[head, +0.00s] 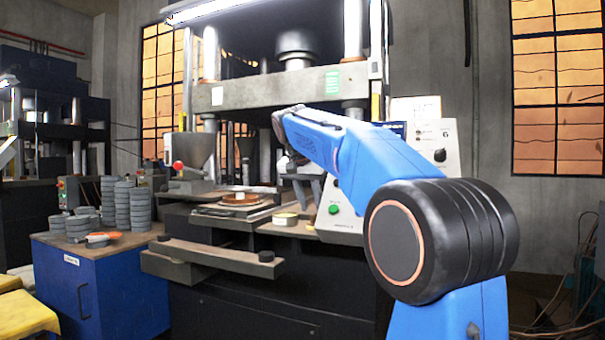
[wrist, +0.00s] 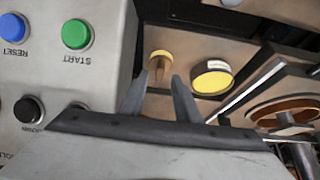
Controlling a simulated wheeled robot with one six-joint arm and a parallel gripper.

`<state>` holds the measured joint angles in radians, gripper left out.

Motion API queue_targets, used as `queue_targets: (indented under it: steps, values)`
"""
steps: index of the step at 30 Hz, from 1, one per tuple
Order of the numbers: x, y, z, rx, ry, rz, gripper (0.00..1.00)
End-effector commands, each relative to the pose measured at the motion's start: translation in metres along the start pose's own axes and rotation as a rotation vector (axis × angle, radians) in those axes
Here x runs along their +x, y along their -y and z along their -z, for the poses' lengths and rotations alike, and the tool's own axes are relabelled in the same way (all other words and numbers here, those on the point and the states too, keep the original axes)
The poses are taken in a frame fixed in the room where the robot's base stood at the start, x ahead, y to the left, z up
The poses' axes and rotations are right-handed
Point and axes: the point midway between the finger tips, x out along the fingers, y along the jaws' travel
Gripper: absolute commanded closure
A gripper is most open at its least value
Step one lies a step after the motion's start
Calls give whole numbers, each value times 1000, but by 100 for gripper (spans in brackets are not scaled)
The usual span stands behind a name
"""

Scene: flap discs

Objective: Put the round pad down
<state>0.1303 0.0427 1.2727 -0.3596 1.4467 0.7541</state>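In the wrist view, the round pad (wrist: 160,55) is a small tan-yellow piece with a browner part below, between the two grey fingertips of my gripper (wrist: 160,76). The fingers are partly apart and appear to press on its sides. Much of the pad is hidden. In the head view, my gripper (head: 308,190) points down over the press's front table, beside the control panel. The pad cannot be made out there.
A yellow-topped round tin (wrist: 212,80) stands beside the fingers, also seen in the head view (head: 285,219). The control panel (head: 340,207) is close by. A brown disc (head: 240,199) lies on the press plate. Stacked grey discs (head: 140,209) stand on a blue cabinet (head: 105,295).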

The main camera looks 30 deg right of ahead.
Motion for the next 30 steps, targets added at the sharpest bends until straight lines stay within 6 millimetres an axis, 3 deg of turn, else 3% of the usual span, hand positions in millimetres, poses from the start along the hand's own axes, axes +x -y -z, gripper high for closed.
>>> queue_targets:
  steps: [18,24,30]
  values:
    - [-119,3,-4,-1,-1,2,70]
    - [-139,2,-4,-1,0,0,70]
    - [-144,2,-4,-1,-1,0,70]
